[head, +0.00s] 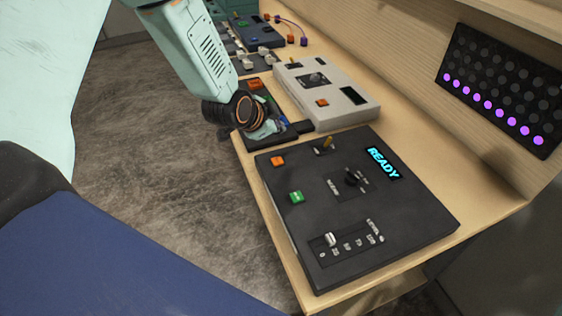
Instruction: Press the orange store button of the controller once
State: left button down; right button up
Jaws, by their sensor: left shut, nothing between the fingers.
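A black controller box (340,215) lies on the wooden bench in the foreground, its display (383,163) reading READY in cyan. Its orange button (278,161) is at the far left corner, with a green button (296,197) nearer to me. A dark knob, a small brass-coloured toggle and a slider with a level scale also sit on it. My left gripper (264,131) is shut and empty, just beyond the box's far left corner, apart from the orange button in the picture. It partly hides a smaller dark unit behind. My right gripper is out of view.
A light grey box (325,95) with its own orange button (321,102) stands behind the controller. The dark unit behind my gripper also has an orange button (255,84). An LED panel (500,90) with a lit purple row is on the back wall. More devices stand farther back.

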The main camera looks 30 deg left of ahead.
pick_arm(q)
jog(key=b, duration=0.6)
send_over(276, 162)
notch_tip(276, 162, down, 6)
jog(key=shift+f, duration=0.2)
jog(key=shift+d+f+b, duration=0.15)
jog(key=shift+f+b, duration=0.2)
jog(key=shift+b, duration=0.05)
jog(key=shift+s+f+b, duration=0.15)
jog(key=shift+f+b, duration=0.35)
jog(key=shift+f, duration=0.4)
jog(key=shift+a+f, duration=0.15)
jog(key=shift+a, duration=0.1)
jog(key=shift+w+d, duration=0.1)
jog(key=shift+w, duration=0.1)
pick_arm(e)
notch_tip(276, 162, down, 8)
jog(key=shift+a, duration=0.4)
